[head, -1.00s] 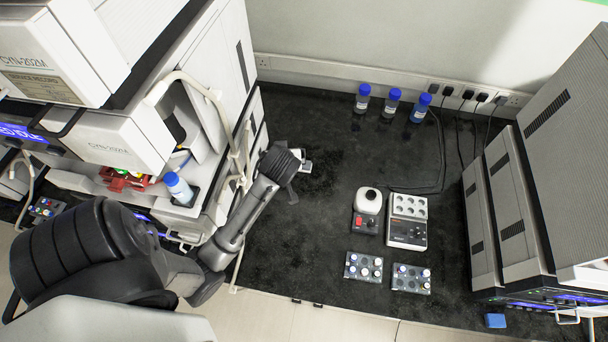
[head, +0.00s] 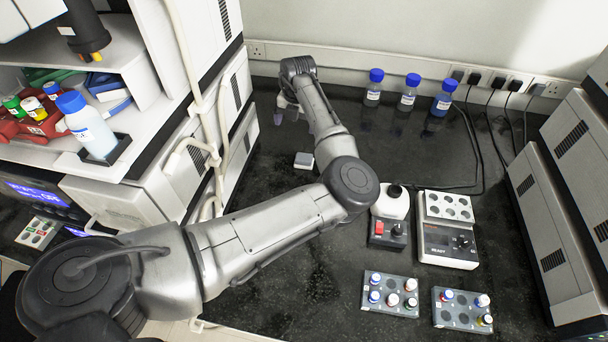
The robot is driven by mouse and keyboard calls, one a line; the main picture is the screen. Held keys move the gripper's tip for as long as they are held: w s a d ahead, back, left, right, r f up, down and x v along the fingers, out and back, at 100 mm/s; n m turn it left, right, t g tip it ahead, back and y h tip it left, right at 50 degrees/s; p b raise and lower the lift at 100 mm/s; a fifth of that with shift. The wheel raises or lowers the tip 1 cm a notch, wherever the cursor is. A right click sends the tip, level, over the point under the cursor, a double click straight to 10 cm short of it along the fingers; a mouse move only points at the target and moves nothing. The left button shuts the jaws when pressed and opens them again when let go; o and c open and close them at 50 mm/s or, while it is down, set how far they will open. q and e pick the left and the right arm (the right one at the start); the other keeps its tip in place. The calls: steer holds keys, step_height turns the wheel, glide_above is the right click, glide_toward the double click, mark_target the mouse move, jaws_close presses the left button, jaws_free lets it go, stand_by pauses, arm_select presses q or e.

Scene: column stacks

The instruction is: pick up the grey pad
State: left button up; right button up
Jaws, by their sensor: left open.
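The wrist partly hides the fingers. My right gripper is not in view.
Blue-capped bottles (head: 408,94) stand along the wall. A vortex mixer (head: 388,215), a block heater (head: 448,235) and two vial racks (head: 390,294) stand right of my arm. Instrument stacks (head: 203,130) flank the bench. Bench around the pad is clear.

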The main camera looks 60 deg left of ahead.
mark_target(304, 157)
arm_select(q)
steer(key=shift+n+h, duration=0.5)
steer(key=shift+n, duration=0.2)
steer(key=f+b, duration=0.1)
steer(key=f, duration=0.2)
steer(key=w+d+f+b, duration=0.1)
steer(key=f, duration=0.2)
steer(key=w+f+b, duration=0.1)
steer(key=f+b, duration=0.1)
steer(key=f, duration=0.1)
steer(key=shift+d+f, duration=0.3)
steer(key=shift+s+f+b, duration=0.1)
steer(key=shift+f+b, duration=1.3)
steer(key=shift+f, duration=1.25)
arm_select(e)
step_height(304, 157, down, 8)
arm_select(q)
steer(key=shift+c, duration=0.4)
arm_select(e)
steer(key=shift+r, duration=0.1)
arm_select(q)
steer(key=c, duration=0.9)
steer(key=shift+r, duration=0.2)
steer(key=shift+c, duration=0.2)
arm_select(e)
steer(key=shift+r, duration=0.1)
